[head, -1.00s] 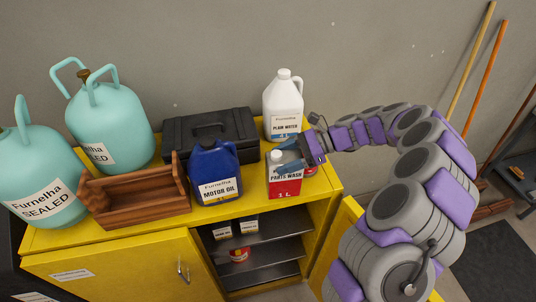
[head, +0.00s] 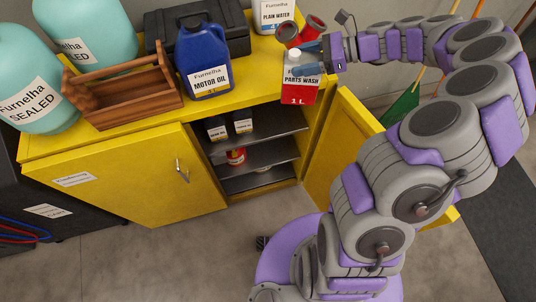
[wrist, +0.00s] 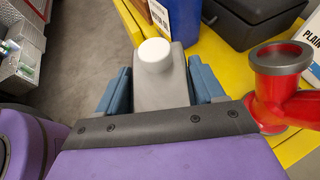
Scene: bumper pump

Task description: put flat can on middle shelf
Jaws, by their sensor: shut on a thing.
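The flat can (head: 299,87) is white over red, labelled PARTS WASH. My gripper (head: 304,66) is shut on its upper part. The can is upright at the right front edge of the yellow cabinet (head: 136,118); whether its base touches the top is unclear. In the wrist view, the grey can with a white cap (wrist: 158,75) sits between my blue fingers (wrist: 160,85). The open cabinet bay shows dark grey shelves (head: 277,149).
A red pipe piece (head: 291,34) is right behind my gripper. A blue motor oil jug (head: 205,62), a wooden tote (head: 122,90) and a black case (head: 190,25) stand on top. The right cabinet door (head: 345,150) is swung open. Floor in front is clear.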

